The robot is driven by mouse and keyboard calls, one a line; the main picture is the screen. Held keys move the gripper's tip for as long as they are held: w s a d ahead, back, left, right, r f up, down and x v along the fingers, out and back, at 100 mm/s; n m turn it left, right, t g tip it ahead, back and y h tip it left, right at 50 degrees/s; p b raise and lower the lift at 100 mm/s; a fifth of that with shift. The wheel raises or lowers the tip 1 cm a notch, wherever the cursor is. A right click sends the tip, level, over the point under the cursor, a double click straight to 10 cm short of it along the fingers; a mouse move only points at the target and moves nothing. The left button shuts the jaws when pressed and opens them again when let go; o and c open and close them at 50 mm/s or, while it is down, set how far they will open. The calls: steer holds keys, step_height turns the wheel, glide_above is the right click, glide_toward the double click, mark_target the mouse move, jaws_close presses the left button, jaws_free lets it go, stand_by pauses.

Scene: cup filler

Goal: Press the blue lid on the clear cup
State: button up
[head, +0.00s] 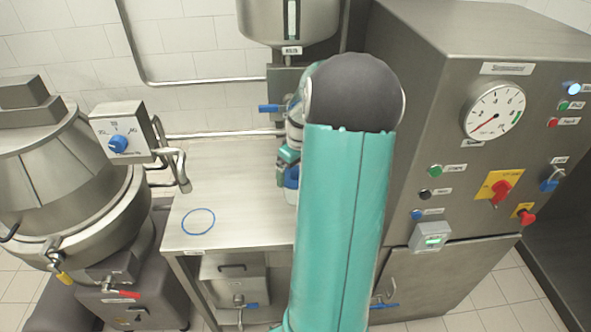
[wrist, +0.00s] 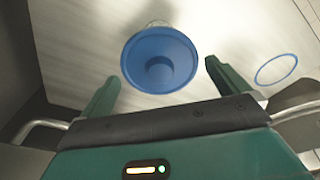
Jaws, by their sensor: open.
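The round blue lid (wrist: 160,60) shows from above in the wrist view, with a sunken darker centre. A small piece of the clear cup (wrist: 157,23) shows past the lid's far edge; the lid hides the rest. I cannot tell how firmly the lid sits on the cup. My gripper (wrist: 162,72) is open, its two green fingers apart on either side of the lid's near part, with no contact visible. In the head view my gripper (head: 288,155) is mostly hidden by my teal arm, with a blue patch just below it.
The steel table (head: 235,190) has a blue ring mark (head: 198,222) at its front left; that area is clear. A steel hopper (head: 290,20) hangs above the back. A control cabinet (head: 450,130) stands right, a tilted mixing vessel (head: 70,180) left.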

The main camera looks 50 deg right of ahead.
step_height(320, 180, up, 13)
steer(key=s, duration=0.1)
steer(key=shift+s+a+r, duration=0.15)
steer(key=shift+s+r, duration=0.05)
steer(key=shift+s, duration=0.1)
stand_by(0.4)
steer(key=w+a+r+t+h, duration=0.1)
steer(key=w+a+r, duration=0.15)
steer(key=a, duration=0.95)
steer(key=w+a+r, duration=0.1)
steer(key=a+r, duration=0.2)
steer(key=a, duration=0.8)
steer(key=s+a+t, duration=0.1)
steer(key=s+a, duration=0.3)
steer(key=a, duration=0.5)
steer(key=s+a+n+t+y, duration=0.1)
steer(key=s+a+t, duration=0.1)
steer(key=s+a, duration=0.3)
steer(key=a+f, duration=0.1)
steer(key=a, duration=0.2)
steer(key=shift+a, duration=0.35)
